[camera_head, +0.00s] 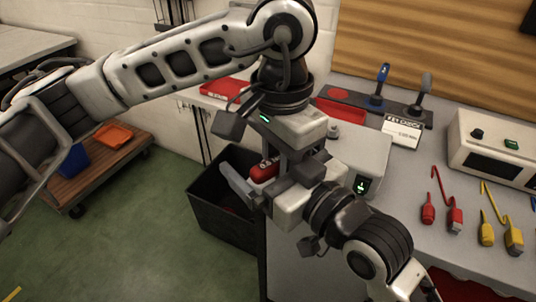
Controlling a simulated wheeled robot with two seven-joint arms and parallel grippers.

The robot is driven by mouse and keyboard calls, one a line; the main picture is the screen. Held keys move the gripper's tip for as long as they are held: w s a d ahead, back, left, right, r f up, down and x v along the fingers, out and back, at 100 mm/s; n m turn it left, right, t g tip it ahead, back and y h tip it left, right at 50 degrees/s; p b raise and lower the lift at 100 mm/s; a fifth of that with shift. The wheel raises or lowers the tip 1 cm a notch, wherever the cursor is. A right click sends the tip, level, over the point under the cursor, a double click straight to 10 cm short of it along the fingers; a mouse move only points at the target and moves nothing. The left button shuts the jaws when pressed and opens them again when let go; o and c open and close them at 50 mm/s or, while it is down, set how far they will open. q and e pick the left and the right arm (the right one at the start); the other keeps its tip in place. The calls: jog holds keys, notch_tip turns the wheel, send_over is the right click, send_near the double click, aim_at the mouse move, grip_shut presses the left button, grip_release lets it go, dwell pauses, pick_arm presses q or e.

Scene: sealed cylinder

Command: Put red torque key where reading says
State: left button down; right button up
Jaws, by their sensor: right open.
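A red handle (264,171), which looks like the red torque key, shows above the black bin (212,212), close to both grippers; the rest of it is hidden. My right gripper (262,184) is open, with its fingers around or beside this handle; I cannot tell whether they touch it. My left gripper (287,160) points down just above the right one; its fingers are mostly hidden. A grey box with a small green-lit display (362,185) stands on the bench; its reading is too small to tell. A dark board (356,104) holds a blue key (380,82) and a grey key (421,92), beside a bare red disc.
A white label card (402,132) stands by the board. A red tray (340,112) lies behind the grey box. A wooden cart (103,168) with bins stands left on clear green floor.

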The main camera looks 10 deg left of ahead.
jog(key=c, duration=0.8)
pick_arm(q)
jog(key=c, duration=1.3)
grip_release()
pick_arm(e)
jog(key=shift+c, duration=0.2)
pick_arm(q)
jog(key=shift+o, duration=0.7)
jog(key=shift+d, duration=0.1)
jog(key=shift+s, duration=0.1)
